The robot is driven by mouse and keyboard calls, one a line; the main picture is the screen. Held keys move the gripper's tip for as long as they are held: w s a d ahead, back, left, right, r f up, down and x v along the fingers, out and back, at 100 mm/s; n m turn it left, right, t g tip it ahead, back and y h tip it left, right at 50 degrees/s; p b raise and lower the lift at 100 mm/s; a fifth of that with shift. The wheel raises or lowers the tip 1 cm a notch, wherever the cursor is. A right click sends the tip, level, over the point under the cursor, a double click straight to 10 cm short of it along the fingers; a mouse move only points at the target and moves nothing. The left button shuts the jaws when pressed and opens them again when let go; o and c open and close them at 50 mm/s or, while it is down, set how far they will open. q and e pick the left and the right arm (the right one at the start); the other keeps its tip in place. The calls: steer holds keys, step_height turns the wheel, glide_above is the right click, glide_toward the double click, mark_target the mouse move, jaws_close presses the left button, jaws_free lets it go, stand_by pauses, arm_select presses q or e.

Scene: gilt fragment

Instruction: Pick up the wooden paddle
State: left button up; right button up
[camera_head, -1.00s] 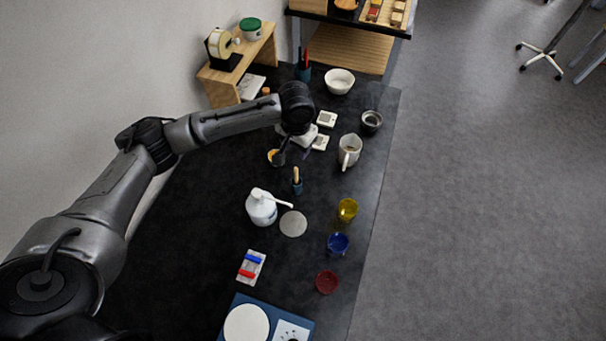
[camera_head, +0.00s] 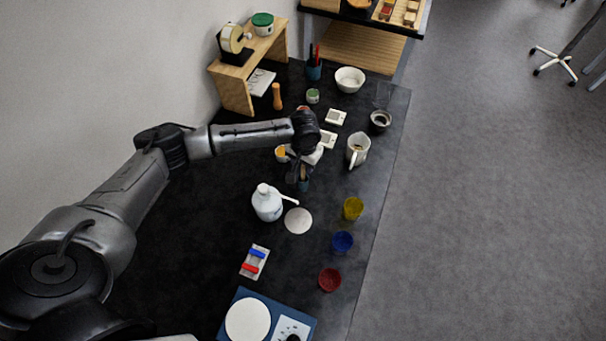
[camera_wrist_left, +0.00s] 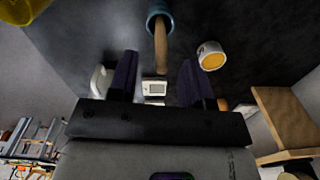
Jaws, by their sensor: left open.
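The wooden paddle (camera_wrist_left: 160,48) stands in a small blue-grey cup (camera_wrist_left: 159,14) in the left wrist view, its light-brown shaft reaching toward the space between my fingers. In the head view the cup (camera_head: 304,185) and the paddle (camera_head: 303,171) are partly hidden by my left gripper (camera_head: 299,170). My left gripper, also seen in the left wrist view (camera_wrist_left: 158,72), is open, with one dark finger on each side of the paddle's line. I see no finger touching the paddle. My right gripper is not in view.
Yellow (camera_head: 352,208), blue (camera_head: 342,243) and red (camera_head: 329,279) cups line the right side. A wooden shelf (camera_head: 240,80) stands behind.

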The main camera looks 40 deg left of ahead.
arm_select(q)
glide_above(303, 181)
steer(key=shift+w+a+f, duration=0.1)
steer(key=shift+f, duration=0.95)
steer(key=shift+w+a+f, duration=0.1)
steer(key=shift+f, duration=0.9)
steer(key=shift+c, duration=0.3)
jaws_close()
